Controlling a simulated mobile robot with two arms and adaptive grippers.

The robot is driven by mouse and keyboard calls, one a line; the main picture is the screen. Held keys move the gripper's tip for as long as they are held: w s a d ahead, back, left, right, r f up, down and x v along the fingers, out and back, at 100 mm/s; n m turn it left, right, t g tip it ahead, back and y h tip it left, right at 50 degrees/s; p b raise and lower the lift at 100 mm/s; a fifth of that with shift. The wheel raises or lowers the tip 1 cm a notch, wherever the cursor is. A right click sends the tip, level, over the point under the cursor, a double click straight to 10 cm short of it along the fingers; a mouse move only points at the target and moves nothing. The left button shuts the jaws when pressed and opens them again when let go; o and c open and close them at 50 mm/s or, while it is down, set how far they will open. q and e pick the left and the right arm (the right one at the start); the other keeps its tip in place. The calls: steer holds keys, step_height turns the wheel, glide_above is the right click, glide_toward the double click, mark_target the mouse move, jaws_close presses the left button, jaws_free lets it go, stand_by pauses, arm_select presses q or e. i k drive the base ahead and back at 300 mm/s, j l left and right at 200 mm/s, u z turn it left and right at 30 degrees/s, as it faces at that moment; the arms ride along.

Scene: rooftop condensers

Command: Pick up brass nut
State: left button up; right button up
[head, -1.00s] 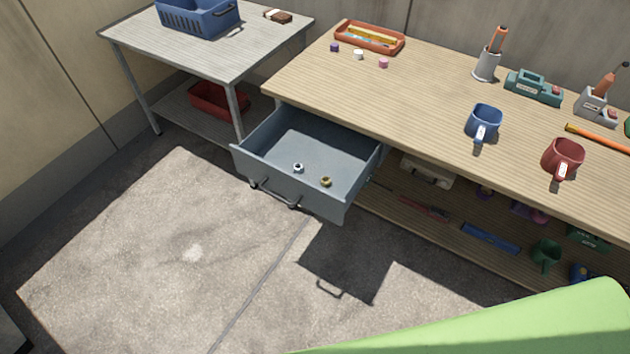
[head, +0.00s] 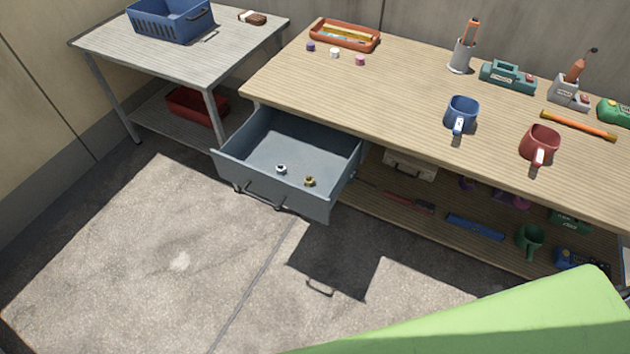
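The brass nut (head: 309,181) lies on the floor of the open grey-blue drawer (head: 262,186), toward its front. A silver nut (head: 281,169) lies just to its left, apart from it. The drawer is pulled out from under the left end of the wooden workbench. Neither of my grippers shows in the head view.
The workbench (head: 400,105) holds a blue mug (head: 461,113), a red mug (head: 540,144) and an orange tray (head: 345,36). A metal side table (head: 200,55) with a blue basket (head: 170,20) stands at left. The floor (head: 130,250) before the drawer is clear.

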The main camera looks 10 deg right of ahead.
mark_target(310, 184)
steer(key=i+j+z, duration=0.1)
steer(key=z, duration=0.3)
steer(key=j+z, duration=0.15)
steer(key=z, duration=0.25)
steer(key=i+j+z, duration=0.1)
steer(key=z, duration=0.3)
steer(key=i+j+z, duration=0.1)
steer(key=j+z, duration=0.2)
steer(key=j, duration=0.65)
steer(key=j+z, duration=0.3)
steer(key=j, duration=0.65)
steer(key=k+j+z, duration=0.1)
steer(key=j+z, duration=0.15)
steer(key=j, duration=0.7)
